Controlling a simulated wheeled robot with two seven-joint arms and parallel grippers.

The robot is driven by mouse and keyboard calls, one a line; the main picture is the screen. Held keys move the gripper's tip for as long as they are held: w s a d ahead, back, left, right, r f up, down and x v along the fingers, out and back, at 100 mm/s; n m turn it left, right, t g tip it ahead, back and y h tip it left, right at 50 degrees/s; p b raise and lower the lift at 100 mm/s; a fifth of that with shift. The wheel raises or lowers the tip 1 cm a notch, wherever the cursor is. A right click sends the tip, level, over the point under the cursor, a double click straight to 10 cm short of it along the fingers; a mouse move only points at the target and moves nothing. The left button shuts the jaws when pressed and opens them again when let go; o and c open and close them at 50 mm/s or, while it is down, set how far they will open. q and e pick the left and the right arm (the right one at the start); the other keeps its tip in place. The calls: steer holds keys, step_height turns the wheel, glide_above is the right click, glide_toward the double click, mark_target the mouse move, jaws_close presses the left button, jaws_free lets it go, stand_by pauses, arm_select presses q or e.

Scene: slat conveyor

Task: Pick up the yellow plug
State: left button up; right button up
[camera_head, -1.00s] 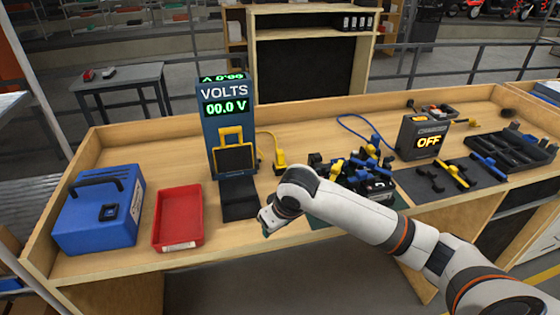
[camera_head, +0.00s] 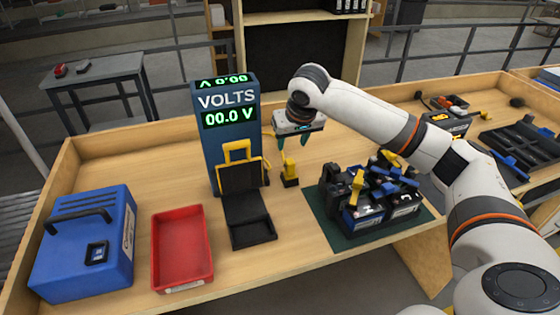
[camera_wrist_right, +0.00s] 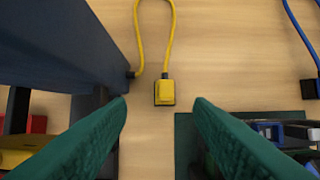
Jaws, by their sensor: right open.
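The yellow plug (camera_head: 289,172) stands on the wooden bench, just right of the blue volt meter (camera_head: 232,160). My right gripper (camera_head: 292,143) hangs above the plug, pointing down, with its green fingers spread and empty. In the right wrist view the plug (camera_wrist_right: 165,93) lies between and beyond the open green fingertips (camera_wrist_right: 160,103), apart from both. Its yellow cord (camera_wrist_right: 154,35) runs from the plug in a loop back to the meter's side. My left gripper does not show.
A green mat (camera_head: 321,207) with batteries and several yellow and blue clamps is right of the plug. A black cradle (camera_head: 250,226) sits before the meter. A red tray (camera_head: 181,280) and blue case (camera_head: 85,250) stand left. Bare wood surrounds the plug.

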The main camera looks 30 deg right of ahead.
steer(key=p, duration=0.2)
glide_above(290, 161)
steer(key=s+a, duration=0.1)
steer(key=s, duration=0.1)
step_height(290, 161, down, 5)
steer(key=shift+f, duration=0.1)
steer(key=shift+w+f, duration=0.1)
steer(key=shift+f, duration=0.2)
steer(key=x, duration=0.2)
steer(key=p+x, duration=0.1)
steer(key=x, duration=0.1)
steer(key=shift+w+d+p, duration=0.1)
steer(key=shift+d+p, duration=0.2)
steer(key=shift+d, duration=0.1)
steer(key=shift+w+f, duration=0.1)
steer(key=shift+f, duration=0.45)
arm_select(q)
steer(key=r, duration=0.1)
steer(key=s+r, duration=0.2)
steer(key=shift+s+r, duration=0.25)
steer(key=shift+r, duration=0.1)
